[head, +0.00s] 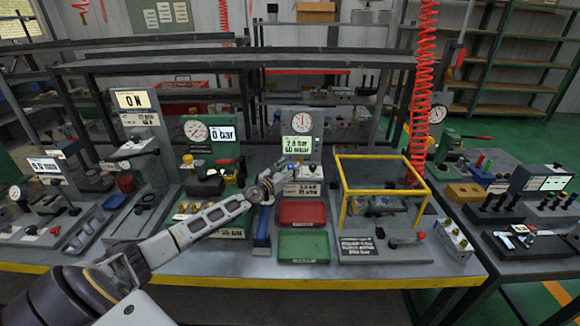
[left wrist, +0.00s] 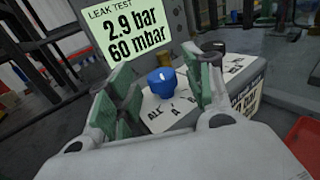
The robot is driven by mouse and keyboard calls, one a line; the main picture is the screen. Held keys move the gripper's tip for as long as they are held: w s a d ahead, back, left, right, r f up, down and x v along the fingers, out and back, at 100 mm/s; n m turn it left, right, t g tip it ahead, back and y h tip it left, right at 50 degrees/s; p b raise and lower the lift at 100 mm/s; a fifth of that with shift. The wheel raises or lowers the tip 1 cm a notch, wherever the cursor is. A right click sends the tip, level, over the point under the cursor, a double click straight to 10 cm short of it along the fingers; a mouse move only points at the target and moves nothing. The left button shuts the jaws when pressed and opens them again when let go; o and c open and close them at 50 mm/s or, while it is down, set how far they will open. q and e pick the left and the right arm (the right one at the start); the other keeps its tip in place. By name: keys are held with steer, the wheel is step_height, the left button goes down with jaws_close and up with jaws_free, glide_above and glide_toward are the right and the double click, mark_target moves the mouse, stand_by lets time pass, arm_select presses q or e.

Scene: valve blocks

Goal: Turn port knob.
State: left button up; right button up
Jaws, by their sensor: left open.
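The port knob (left wrist: 162,82) is a blue round knob on a pale panel, with the letters "ALL", "A" and "B" printed around its near side. In the left wrist view it stands between the two green-padded fingers of my left gripper (left wrist: 165,95), with a visible gap on both sides. The gripper is open and holds nothing. In the head view my left gripper (head: 275,180) is at the left side of the leak tester (head: 297,147), and the knob is small and hard to make out there. My right gripper is not in view.
The leak test screen (left wrist: 122,35) rises behind the left finger. A red tray (head: 303,213) and a green tray (head: 304,246) lie in front, with a yellow frame (head: 382,191) to the right.

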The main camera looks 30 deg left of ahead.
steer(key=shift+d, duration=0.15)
arm_select(q)
steer(key=shift+c, duration=0.4)
steer(key=c, duration=0.9)
steer(key=shift+c, duration=0.2)
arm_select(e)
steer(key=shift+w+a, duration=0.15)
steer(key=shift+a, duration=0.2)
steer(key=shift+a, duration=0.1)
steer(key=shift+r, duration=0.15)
